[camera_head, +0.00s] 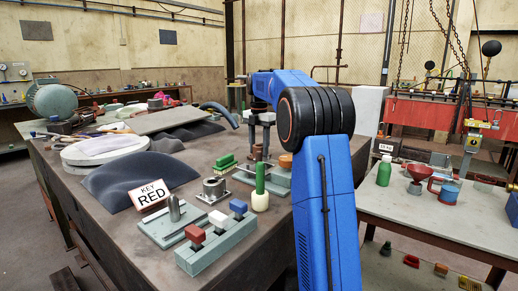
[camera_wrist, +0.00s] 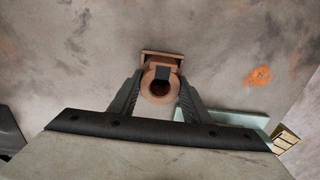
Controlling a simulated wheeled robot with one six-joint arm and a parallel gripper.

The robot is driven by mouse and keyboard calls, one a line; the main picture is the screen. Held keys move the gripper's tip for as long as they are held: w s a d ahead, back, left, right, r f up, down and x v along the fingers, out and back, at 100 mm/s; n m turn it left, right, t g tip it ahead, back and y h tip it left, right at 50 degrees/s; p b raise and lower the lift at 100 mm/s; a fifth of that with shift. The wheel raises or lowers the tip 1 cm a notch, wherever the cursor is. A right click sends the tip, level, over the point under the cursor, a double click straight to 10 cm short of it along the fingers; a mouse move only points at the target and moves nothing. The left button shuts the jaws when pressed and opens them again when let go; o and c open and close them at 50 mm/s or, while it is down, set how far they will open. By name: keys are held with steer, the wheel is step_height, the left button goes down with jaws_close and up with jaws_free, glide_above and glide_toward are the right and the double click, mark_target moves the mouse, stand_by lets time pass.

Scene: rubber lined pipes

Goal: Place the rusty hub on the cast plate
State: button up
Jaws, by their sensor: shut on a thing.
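My gripper (camera_wrist: 160,88) is shut on the rusty hub (camera_wrist: 149,84), a brown round piece with a dark centre hole and a flat squarish flange, in the wrist view. Its fingers press it from both sides. Bare grey tabletop shows behind it. In the head view my gripper (camera_head: 262,118) points down over the far right part of the big table, partly behind my arm. I cannot tell for sure which piece is the cast plate; a grey metal square plate with a round collar (camera_head: 214,189) stands near the table's middle.
A pale green base with a metal pin (camera_head: 172,222) and a block with red and blue knobs (camera_head: 217,244) stand in front. A pale plate edge (camera_wrist: 238,120) shows beside my gripper.

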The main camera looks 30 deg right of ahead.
steer(key=o, duration=1.5)
steer(key=shift+f, duration=0.15)
steer(key=shift+c, duration=0.2)
step_height(320, 180, up, 12)
